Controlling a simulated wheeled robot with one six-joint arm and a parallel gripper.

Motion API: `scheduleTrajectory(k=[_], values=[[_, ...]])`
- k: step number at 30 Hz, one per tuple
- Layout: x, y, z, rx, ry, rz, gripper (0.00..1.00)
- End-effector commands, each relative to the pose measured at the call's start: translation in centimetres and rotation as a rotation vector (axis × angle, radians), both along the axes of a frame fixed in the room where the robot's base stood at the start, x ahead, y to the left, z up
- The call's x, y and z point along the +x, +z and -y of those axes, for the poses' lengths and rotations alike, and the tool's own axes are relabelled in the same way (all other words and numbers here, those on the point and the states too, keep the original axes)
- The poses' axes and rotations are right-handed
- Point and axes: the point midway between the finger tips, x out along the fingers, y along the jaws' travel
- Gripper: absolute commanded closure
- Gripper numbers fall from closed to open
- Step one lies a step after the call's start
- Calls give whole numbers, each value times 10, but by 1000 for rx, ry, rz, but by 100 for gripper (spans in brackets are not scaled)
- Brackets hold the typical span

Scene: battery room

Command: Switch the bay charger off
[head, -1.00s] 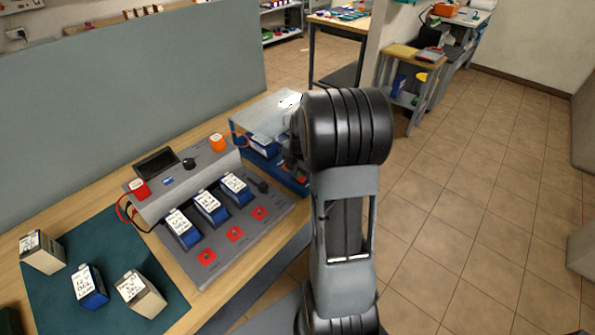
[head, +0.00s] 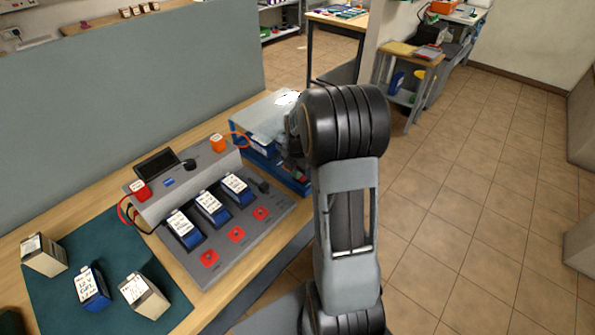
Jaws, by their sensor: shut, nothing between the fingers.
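The grey bay charger (head: 268,226) lies on the wooden bench, left of my arm. Three blue batteries with white labels sit in its bays: the left one (head: 183,229), the middle one (head: 211,208) and the right one (head: 237,189). Three red square pieces (head: 236,234) run along its front. Its raised back carries a dark display (head: 156,165), a black knob (head: 189,165), a small blue piece (head: 169,183), a red block (head: 140,190) and an orange block (head: 217,143). The knob's setting is too small to read.
A teal mat (head: 50,297) on the left holds a blue battery (head: 92,288) and two beige ones (head: 145,295). A clear-topped blue box (head: 270,125) stands behind the charger's right end, close to my arm. A grey partition (head: 120,110) backs the bench. Tiled floor is free at right.

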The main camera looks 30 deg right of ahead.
Motion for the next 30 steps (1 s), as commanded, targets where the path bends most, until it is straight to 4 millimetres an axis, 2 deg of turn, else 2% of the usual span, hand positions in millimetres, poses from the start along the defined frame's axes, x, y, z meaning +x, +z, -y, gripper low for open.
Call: scheduleTrajectory(k=[1,6,19,23,28,30], values=[[-9,-8,0,6,-1,-24,100],[-16,-6,4,6,-3,-27,100],[-18,-3,3,6,0,-27,100],[-17,12,2,5,2,-24,100],[-16,48,0,1,5,-15,100],[-15,55,1,-1,5,-9,100]])
